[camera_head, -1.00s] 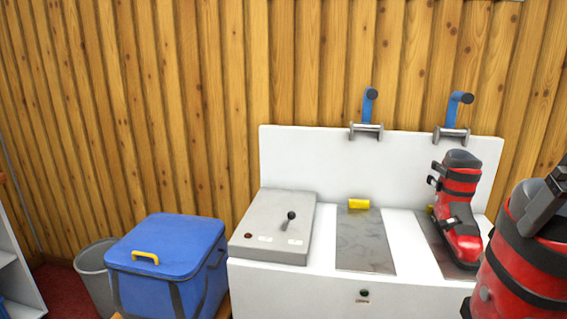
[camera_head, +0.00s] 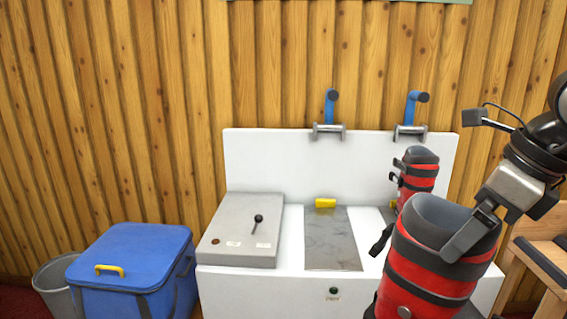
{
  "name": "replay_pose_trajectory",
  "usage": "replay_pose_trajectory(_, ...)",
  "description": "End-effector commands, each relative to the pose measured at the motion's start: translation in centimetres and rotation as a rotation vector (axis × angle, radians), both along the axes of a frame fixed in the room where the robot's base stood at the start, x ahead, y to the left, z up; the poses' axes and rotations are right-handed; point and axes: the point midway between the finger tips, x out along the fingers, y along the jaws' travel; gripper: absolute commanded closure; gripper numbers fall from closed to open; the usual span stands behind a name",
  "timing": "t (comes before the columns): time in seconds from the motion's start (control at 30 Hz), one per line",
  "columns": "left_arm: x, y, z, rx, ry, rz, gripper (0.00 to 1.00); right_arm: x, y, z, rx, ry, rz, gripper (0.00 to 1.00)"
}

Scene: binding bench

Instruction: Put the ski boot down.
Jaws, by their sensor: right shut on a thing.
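A red and black ski boot (camera_head: 425,265) is held upright in front of the bench at the lower right. My right gripper (camera_head: 465,235) is shut on the rim of its cuff; the boot's lower part is cut off by the picture's bottom edge. A second red and black boot (camera_head: 418,178) stands on the right side of the white bench (camera_head: 290,220), partly hidden behind the held boot. A bare grey metal plate (camera_head: 331,240) with a yellow block (camera_head: 325,203) at its back lies left of that boot. My left gripper is not in view.
A grey control box with a lever (camera_head: 242,232) sits on the bench's left. Two blue-handled clamps (camera_head: 330,110) (camera_head: 414,112) are above the back panel. A blue cooler bag (camera_head: 135,262) and grey bin (camera_head: 55,282) stand left. A wooden chair (camera_head: 540,250) is at right.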

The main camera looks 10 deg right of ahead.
Motion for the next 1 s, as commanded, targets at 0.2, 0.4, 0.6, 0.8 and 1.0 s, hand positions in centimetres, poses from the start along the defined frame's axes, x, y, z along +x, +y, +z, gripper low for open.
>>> replay_pose_trajectory(0.2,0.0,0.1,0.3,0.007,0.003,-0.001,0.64,1.9,2.4,-2.2,0.009,-0.003,0.446,0.77)
replay_pose_trajectory(0.4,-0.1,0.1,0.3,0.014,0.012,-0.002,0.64,3.2,4.8,-4.7,0.009,-0.005,0.891,0.77)
replay_pose_trajectory(0.6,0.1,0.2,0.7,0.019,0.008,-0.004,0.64,4.0,7.3,-7.4,0.007,-0.006,1.343,0.77)
replay_pose_trajectory(0.8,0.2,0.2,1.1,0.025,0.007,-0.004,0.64,4.4,10.1,-10.2,0.004,-0.004,1.808,0.77)
replay_pose_trajectory(1.0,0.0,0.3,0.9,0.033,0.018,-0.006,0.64,4.2,12.7,-13.0,0.002,-0.004,2.238,0.77)
